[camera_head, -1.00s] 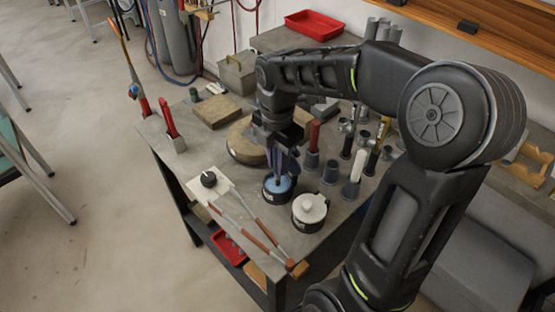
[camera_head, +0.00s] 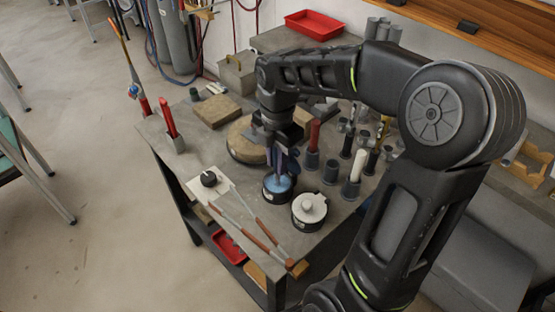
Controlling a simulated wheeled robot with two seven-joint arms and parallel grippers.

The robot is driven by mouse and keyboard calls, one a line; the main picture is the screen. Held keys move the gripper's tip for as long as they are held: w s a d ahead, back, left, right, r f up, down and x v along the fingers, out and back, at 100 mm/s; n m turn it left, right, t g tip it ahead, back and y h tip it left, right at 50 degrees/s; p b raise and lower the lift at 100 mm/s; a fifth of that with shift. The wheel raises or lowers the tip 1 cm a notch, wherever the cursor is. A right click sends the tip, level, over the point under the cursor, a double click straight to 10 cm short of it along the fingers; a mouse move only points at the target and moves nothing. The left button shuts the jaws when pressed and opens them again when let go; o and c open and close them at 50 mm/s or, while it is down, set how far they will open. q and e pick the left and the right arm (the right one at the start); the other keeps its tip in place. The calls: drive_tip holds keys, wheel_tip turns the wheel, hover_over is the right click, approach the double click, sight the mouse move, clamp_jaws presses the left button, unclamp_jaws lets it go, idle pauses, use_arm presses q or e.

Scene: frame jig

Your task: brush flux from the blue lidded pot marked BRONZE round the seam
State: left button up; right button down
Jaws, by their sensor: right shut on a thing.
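The blue-lidded pot (camera_head: 271,195) is a dark round pot with a blue lid (camera_head: 283,184), on the bench's near part. Its lettering cannot be read. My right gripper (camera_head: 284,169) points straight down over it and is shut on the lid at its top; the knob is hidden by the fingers. The lid appears to be on the pot or just above it. A white-lidded pot (camera_head: 309,208) stands close to its right. Two brushes with brown handles (camera_head: 262,243) lie to its lower left. The seam cannot be made out. My left gripper is not in view.
A black knobbed piece (camera_head: 209,179) sits on a white square at the left. A round tan block (camera_head: 245,143) lies behind the pot. Several upright holders (camera_head: 331,171) crowd the right. A red-handled tool (camera_head: 170,122) stands at the bench's left edge.

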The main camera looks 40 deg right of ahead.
wheel_tip(320, 180, up, 7)
drive_tip(key=p, duration=0.6)
idle(1.1)
